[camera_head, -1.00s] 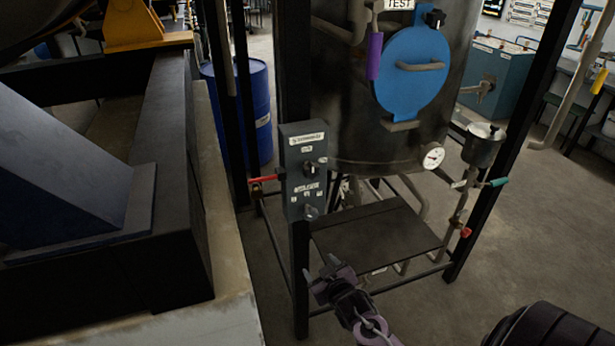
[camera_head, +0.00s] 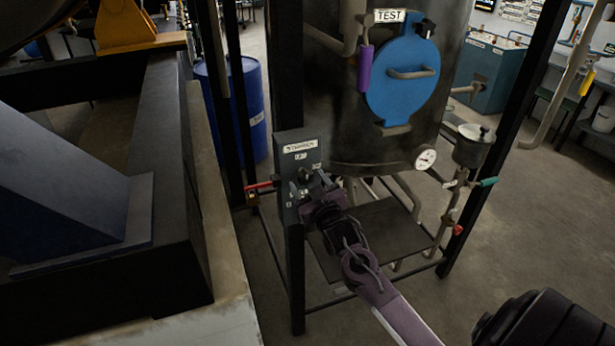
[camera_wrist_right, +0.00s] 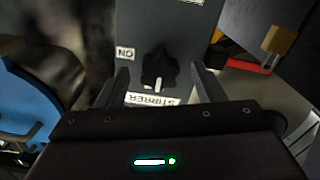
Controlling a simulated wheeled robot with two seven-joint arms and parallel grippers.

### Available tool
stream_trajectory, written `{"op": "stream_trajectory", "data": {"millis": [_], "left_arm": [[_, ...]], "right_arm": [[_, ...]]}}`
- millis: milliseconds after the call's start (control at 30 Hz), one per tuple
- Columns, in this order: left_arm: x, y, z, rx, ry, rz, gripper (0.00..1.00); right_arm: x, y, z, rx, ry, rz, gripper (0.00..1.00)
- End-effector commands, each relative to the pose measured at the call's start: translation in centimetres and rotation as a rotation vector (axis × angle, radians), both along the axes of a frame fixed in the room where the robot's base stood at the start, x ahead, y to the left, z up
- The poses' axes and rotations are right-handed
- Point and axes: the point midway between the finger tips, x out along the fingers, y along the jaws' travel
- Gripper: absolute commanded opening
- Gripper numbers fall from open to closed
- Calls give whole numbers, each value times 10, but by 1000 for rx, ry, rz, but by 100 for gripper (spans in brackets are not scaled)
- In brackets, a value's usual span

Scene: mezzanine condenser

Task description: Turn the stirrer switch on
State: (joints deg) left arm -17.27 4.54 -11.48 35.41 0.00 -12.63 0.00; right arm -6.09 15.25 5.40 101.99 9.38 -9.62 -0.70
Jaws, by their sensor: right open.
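The grey control box (camera_head: 283,168) stands on the dark frame post and carries a STIRRER label (camera_head: 300,146). In the right wrist view, the black stirrer knob (camera_wrist_right: 158,68) is on the grey panel (camera_wrist_right: 185,40). Its white mark faces the STIRRER label (camera_wrist_right: 152,100), and an ON label (camera_wrist_right: 126,53) is beside it. My right gripper (camera_head: 312,186) is open in front of the box. In the right wrist view, its fingers (camera_wrist_right: 162,84) stand on either side of the knob, with gaps visible. Contact is not clear. My left gripper is not in view.
A dark vessel (camera_head: 335,115) with a blue hatch (camera_head: 395,80) stands behind the box. A red lever (camera_head: 260,186) sticks out at the box's left. The lower shelf (camera_head: 385,228) is below my arm. A pale ledge (camera_head: 225,255) runs along the left.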

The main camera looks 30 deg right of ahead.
Motion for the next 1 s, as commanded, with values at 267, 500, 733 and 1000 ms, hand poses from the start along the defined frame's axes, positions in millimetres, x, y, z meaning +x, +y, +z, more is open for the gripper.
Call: {"op": "stream_trajectory", "data": {"millis": [267, 500, 733, 1000], "left_arm": [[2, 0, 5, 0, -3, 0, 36], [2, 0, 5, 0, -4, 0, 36], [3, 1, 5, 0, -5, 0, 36], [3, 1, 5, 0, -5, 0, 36]], "right_arm": [[12, -3, 0, 0, 0, 1, 62], [12, -3, -1, 0, 0, 1, 52], [12, -3, -1, 0, 1, 1, 22], [12, -3, -1, 20, -3, 1, 18]]}}
